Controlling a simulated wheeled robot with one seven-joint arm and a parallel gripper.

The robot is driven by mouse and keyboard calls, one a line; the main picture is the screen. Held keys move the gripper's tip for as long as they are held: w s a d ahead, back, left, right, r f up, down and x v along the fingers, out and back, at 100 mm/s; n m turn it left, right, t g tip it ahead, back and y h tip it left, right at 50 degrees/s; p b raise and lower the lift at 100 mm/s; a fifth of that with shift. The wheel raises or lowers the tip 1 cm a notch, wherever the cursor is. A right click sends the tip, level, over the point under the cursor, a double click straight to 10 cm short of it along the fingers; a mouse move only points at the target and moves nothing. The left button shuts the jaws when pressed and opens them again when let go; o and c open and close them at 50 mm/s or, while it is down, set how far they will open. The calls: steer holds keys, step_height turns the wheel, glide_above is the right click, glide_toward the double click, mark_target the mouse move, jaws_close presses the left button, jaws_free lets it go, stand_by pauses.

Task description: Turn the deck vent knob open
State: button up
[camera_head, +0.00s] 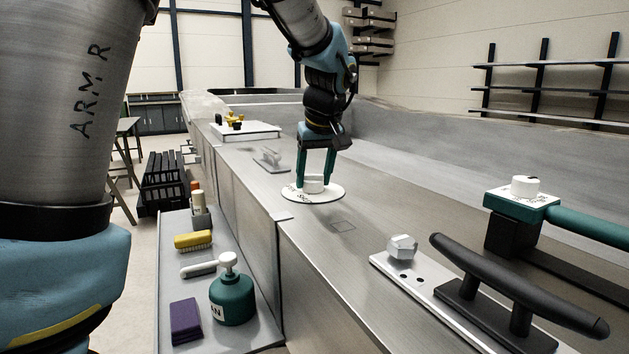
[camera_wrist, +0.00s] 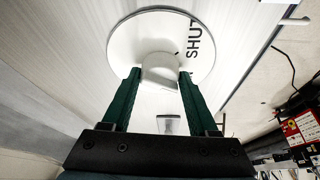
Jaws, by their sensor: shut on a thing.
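The deck vent is a round white plate (camera_head: 327,196) lying flat on the grey metal deck, with a raised white knob (camera_head: 313,185) at its middle. In the wrist view the plate (camera_wrist: 124,42) carries the word SHUT at its right side, and the knob (camera_wrist: 160,66) stands between my fingers. My gripper (camera_head: 315,178) points straight down over the vent. Its two green fingers are shut on the knob, one on each side, as the wrist view also shows (camera_wrist: 160,76). Part of the plate's lettering is hidden or too small to read in the head view.
A black handle (camera_head: 515,290) and a green bar (camera_head: 590,228) are at the right. A side tray holds a green pump bottle (camera_head: 232,297) and a yellow brush (camera_head: 193,240).

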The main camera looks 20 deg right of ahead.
steer(key=shift+a+m+h, duration=0.1)
steer(key=shift+m+h, duration=0.4)
steer(key=shift+m, duration=1.1)
steer(key=o, duration=1.3)
steer(key=shift+o, duration=0.2)
steer(key=b+v, duration=0.1)
steer(key=v, duration=0.9)
steer(key=shift+r+b, duration=0.3)
steer(key=shift+r, duration=0.1)
steer(key=shift+a, duration=0.2)
